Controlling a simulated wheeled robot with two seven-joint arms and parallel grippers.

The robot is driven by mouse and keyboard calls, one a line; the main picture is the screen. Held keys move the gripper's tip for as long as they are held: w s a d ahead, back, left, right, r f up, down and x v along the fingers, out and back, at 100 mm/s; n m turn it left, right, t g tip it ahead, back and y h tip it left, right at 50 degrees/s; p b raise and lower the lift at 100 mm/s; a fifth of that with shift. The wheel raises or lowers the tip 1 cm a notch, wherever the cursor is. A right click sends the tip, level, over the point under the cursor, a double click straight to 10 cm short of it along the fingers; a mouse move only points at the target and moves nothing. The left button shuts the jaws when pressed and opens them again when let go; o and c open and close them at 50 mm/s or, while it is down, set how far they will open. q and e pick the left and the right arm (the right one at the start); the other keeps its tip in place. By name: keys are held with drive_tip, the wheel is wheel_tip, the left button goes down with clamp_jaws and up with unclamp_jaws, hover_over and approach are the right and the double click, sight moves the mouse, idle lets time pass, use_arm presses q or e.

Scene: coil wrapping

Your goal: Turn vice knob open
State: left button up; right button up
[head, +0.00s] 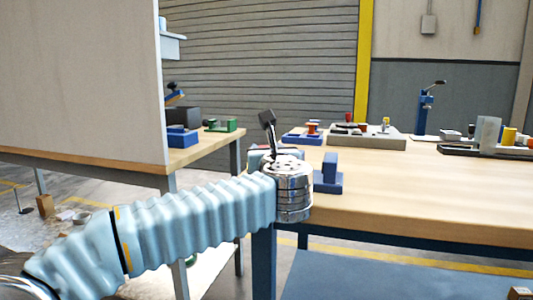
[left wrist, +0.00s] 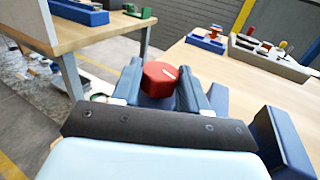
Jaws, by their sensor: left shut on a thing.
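The red vice knob (left wrist: 160,76) with a white mark on it sits between the two fingers of my left gripper (left wrist: 161,70) in the left wrist view. The fingers are shut on its sides. In the head view my left gripper (head: 275,152) is at the near left corner of the workbench, and the wrist hides most of the knob. The blue vice (head: 328,177) stands on the bench just right of the wrist; a blue block of it also shows at the right of the left wrist view (left wrist: 284,143). My right gripper is in neither view.
The wooden workbench (head: 420,197) is clear at its front and right. Trays with coloured parts (head: 362,138) and a blue stand (head: 424,112) are at the back. A second table (head: 190,153) with a tall panel (head: 80,75) stands at the left, across a gap.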

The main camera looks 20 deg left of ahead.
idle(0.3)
use_arm(q)
drive_tip(key=o, duration=1.1)
drive_tip(key=shift+a, duration=0.1)
drive_tip(key=shift+c, duration=0.2)
